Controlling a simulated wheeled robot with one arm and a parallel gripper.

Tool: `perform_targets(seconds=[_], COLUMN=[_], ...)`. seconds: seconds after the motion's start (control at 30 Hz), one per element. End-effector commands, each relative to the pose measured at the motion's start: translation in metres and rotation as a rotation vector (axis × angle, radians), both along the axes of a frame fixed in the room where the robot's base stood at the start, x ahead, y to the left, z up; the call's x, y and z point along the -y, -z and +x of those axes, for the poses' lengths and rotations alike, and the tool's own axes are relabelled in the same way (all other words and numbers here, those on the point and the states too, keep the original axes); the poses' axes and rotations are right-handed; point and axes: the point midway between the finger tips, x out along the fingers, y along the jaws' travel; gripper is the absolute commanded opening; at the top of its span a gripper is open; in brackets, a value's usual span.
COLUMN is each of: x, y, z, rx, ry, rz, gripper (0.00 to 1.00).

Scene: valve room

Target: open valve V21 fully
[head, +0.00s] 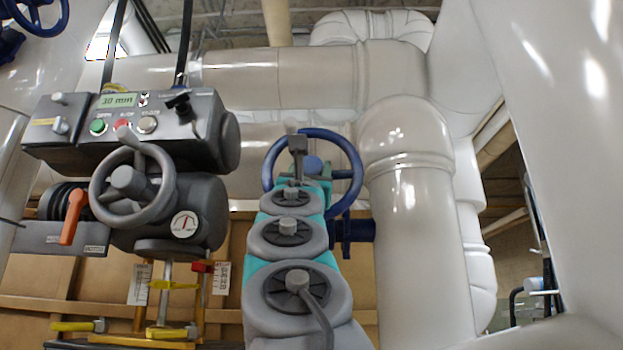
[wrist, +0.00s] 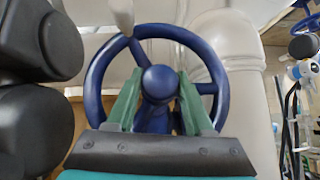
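A blue handwheel with spokes and a round hub stands in front of the pale pipes in the head view (head: 357,163), partly hidden behind my arm. In the wrist view the blue handwheel (wrist: 95,82) fills the middle, its face towards the camera. My gripper (wrist: 160,76) has two green fingers set apart, one on each side of the blue hub (wrist: 160,84). I cannot tell whether the fingers touch the hub or spokes. No V21 label is readable on the blue wheel.
Left of my arm is a grey valve actuator (head: 185,213) with a grey handwheel (head: 98,200), an orange lever (head: 72,217) and a control box (head: 148,124) with a display. A thick vertical pipe (head: 425,250) stands close on the right. Another blue wheel (head: 38,18) is at top left.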

Motion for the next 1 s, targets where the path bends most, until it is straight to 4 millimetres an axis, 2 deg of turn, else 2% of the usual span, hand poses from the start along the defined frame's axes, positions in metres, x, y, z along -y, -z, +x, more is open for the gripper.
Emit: perform_targets(seconds=[0.03, 0.23, 0.3, 1.0], x=[0.0002, 0.0002, 0.0002, 0.0006], y=[0.0, 0.0, 0.0, 0.0001], z=[0.0, 0.0, 0.0, 0.0001], rx=[0.0, 0.0, 0.0, -0.001], ry=[0.0, 0.0, 0.0, 0.001], rz=[0.0, 0.0, 0.0, -0.036], gripper=[0.27, 0.04, 0.0, 0.0])
